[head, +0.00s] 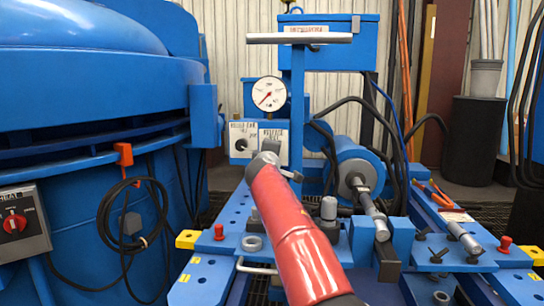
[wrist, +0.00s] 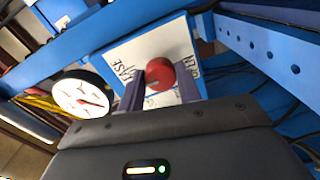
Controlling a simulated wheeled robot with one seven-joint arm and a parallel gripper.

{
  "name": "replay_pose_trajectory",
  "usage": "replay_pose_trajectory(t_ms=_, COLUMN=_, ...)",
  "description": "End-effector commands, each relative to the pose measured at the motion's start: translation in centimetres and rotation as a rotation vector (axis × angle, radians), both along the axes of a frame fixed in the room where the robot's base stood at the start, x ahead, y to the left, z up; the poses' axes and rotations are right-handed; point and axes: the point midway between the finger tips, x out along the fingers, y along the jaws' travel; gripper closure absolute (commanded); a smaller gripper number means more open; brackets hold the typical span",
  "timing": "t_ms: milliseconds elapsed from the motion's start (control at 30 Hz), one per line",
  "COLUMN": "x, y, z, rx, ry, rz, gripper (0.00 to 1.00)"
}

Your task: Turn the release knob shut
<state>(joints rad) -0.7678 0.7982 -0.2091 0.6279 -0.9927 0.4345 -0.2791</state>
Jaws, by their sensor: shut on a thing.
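The release knob (wrist: 160,74) is a round red knob on a white plate (wrist: 125,55) with partly readable black lettering, in the wrist view. My gripper (wrist: 160,90) is shut on it, with one finger on each side of the knob. In the head view my gripper (head: 268,158) is at the end of my red arm, in front of the right-hand white plate (head: 272,134). The knob itself is hidden there behind my gripper and arm.
A second white plate with a dark knob (head: 241,144) sits just left. A pressure gauge (head: 266,95) is above the plates. A blue upright post (head: 298,110) with a grey crossbar stands close on the right. A blue cylinder (head: 357,170) and black hoses lie further right.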

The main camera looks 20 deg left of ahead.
Motion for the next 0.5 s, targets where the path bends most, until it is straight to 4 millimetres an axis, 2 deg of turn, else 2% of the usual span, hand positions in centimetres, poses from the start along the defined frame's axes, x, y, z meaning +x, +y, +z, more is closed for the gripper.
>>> replay_pose_trajectory(t_ms=300, x=0.05, y=-0.01, z=-0.22, rx=0.002, ry=0.005, rz=-0.002, gripper=0.89)
replay_pose_trajectory(t_ms=333, x=0.06, y=-0.02, z=-0.23, rx=0.001, ry=0.005, rz=-0.002, gripper=0.63)
replay_pose_trajectory(t_ms=500, x=0.04, y=-0.01, z=-0.16, rx=0.001, ry=0.004, rz=-0.002, gripper=0.44)
